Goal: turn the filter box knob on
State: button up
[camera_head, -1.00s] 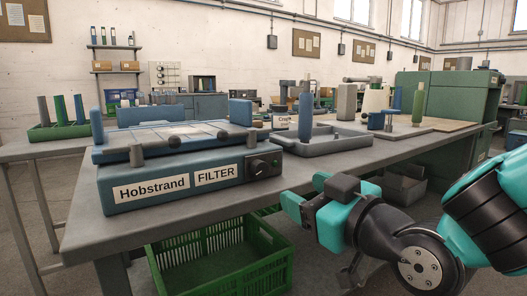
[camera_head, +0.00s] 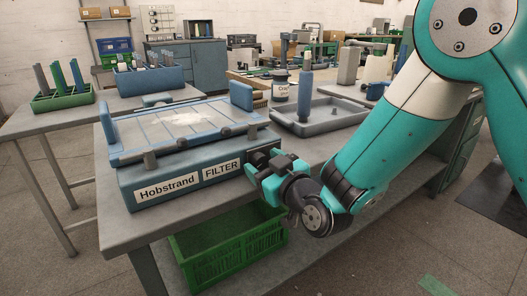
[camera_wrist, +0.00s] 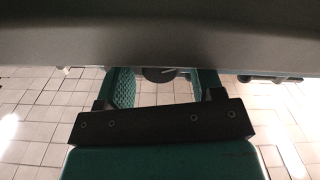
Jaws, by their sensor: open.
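The blue filter box (camera_head: 150,180), labelled "Hobstrand FILTER", sits at the near end of the grey table. My gripper (camera_head: 257,166) is at the right end of its front face, where the knob is, and largely covers the knob there. In the wrist view, my open teal fingers (camera_wrist: 164,88) stand left and right of a dark round knob (camera_wrist: 157,74) with a pale mark. A gap shows between the knob and each finger. Its upper part is hidden by a broad grey surface, so I cannot tell its full setting.
A grey tray (camera_head: 318,118) with a blue upright post stands behind my arm. A green rack (camera_head: 62,98) and a blue bin (camera_head: 150,78) stand on a table behind. Open floor lies at the front right.

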jog(key=shift+w+a, duration=0.15)
jog(key=shift+w, duration=0.05)
jog(key=c, duration=0.9)
jog(key=m+p, duration=0.1)
jog(key=m, duration=0.3)
jog(key=shift+m, duration=0.3)
jog(key=o, duration=0.9)
